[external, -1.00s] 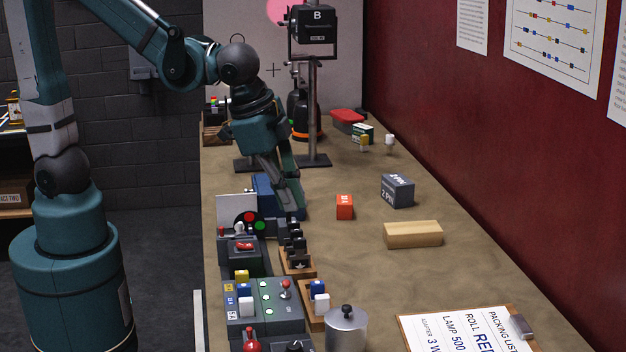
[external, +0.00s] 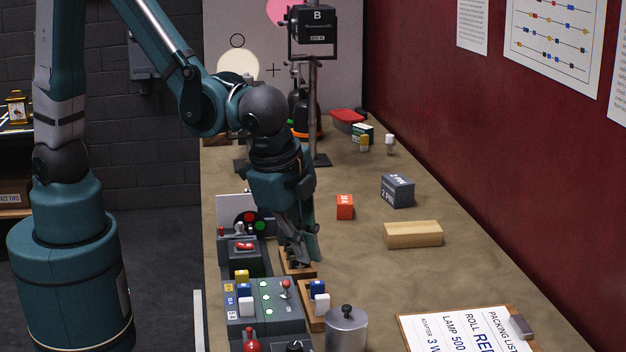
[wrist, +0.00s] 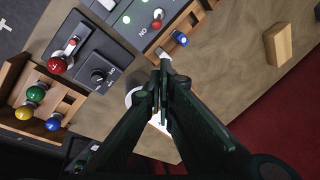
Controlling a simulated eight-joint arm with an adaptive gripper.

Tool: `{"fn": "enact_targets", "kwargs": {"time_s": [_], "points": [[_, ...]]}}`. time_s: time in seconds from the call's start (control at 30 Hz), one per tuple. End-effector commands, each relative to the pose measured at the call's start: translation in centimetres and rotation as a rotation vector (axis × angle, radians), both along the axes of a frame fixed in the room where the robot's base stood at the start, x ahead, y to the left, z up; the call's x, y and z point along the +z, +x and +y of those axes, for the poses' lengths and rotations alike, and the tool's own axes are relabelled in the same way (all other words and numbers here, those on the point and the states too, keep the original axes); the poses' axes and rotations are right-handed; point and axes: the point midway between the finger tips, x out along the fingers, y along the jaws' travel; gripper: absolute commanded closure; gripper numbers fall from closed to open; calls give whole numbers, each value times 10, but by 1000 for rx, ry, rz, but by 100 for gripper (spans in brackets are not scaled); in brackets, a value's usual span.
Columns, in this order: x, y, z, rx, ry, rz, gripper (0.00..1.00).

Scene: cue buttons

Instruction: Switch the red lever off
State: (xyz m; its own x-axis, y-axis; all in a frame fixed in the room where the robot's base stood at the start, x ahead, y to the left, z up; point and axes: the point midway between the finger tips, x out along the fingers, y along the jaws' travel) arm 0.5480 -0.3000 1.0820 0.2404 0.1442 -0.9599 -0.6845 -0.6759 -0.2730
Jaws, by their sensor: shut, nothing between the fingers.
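A red ball-topped lever (external: 251,346) stands at the bottom edge of the external view, its base cut off by the frame. In the wrist view the red lever (wrist: 57,65) sits on a dark box at the left, beside a slot and a black knob (wrist: 98,75). My gripper (external: 303,262) is shut and empty, pointing down over a wooden block behind the switch panel. In the wrist view my gripper (wrist: 163,70) is well to the right of the lever and apart from it.
A switch panel (external: 265,322) with coloured switches and a small red-topped stick lies between my gripper and the lever. A metal canister (external: 346,330) stands right of them. A wooden block (external: 413,234) lies on the right. The wrist view shows green, yellow and blue knobs (wrist: 35,92).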

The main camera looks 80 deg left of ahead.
Motion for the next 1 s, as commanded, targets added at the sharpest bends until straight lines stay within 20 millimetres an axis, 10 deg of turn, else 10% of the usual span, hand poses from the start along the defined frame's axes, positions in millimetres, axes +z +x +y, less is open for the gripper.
{"fn": "enact_targets", "kwargs": {"time_s": [1.0], "points": [[-17, 0, -16, -30, 26, 12, 100]]}}
